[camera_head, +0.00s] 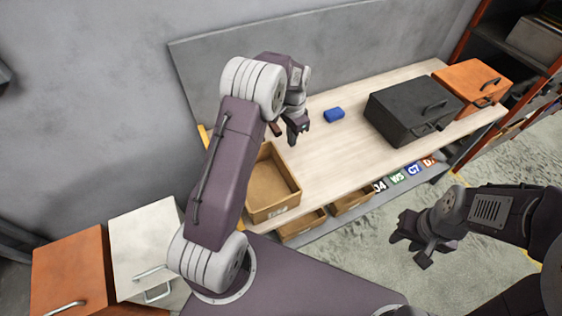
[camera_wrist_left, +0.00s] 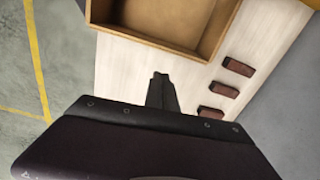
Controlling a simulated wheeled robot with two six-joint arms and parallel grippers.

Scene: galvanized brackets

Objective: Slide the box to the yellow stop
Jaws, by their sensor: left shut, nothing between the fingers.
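An open, shallow cardboard box (camera_head: 283,210) sits on the near left part of the pale wooden bench, partly hidden behind my left arm. In the left wrist view its rim (camera_wrist_left: 140,39) shows at the top. A yellow piece (camera_head: 203,136), which may be the stop, shows at the bench's left end, mostly hidden by my arm. My left gripper (camera_head: 297,134) is shut and empty over the bench, beyond the box; its closed fingers (camera_wrist_left: 160,80) point towards the box in the wrist view, apart from it. My right gripper (camera_head: 412,249) hangs over the floor, away from the bench; its jaw opening is unclear.
Several brown blocks (camera_wrist_left: 225,89) lie on the bench beside the left gripper. A blue object (camera_head: 334,115), a black case (camera_head: 400,105) and an orange case (camera_head: 468,82) stand farther right. Bins (camera_head: 303,226) sit below the bench's front edge.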

